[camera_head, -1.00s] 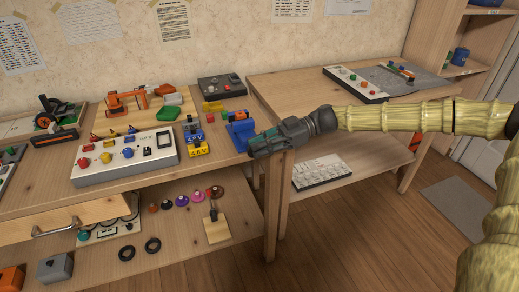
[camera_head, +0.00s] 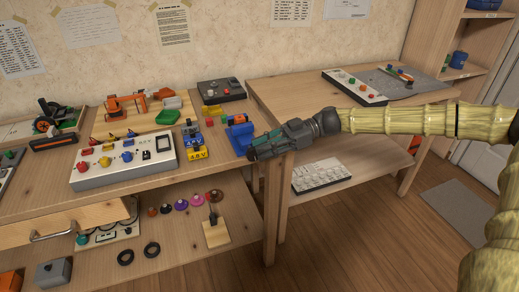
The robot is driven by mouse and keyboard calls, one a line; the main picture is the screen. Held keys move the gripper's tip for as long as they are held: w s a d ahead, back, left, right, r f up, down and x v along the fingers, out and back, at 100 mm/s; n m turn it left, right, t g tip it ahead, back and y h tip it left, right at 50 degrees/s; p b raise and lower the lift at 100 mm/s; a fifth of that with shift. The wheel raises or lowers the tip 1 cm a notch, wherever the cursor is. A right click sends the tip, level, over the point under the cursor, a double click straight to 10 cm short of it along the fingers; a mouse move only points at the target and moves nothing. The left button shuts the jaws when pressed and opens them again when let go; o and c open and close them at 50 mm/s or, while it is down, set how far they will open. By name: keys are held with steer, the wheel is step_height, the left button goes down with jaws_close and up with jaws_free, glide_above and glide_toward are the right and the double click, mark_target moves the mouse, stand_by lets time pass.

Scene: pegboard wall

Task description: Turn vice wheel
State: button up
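A small blue vice (camera_head: 238,132) stands at the right front corner of the left workbench (camera_head: 215,165). Its wheel is not clearly visible; my gripper covers the vice's right front side. My gripper (camera_head: 253,154), dark grey with green parts, reaches in from the right with its tips beside the vice at the bench edge. I cannot tell whether the tips touch the vice or its wheel, or whether the fingers are open or shut.
Blue and yellow blocks (camera_head: 195,152) stand just left of the vice. A white control panel (camera_head: 123,162) lies farther left, and a dark control box (camera_head: 220,91) is behind. A second bench (camera_head: 290,93) is to the right, with a gap between them.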

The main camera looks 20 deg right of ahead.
steer(key=d+r, duration=0.2)
steer(key=d, duration=0.8)
steer(key=shift+w+d, duration=0.15)
steer(key=shift+d, duration=0.05)
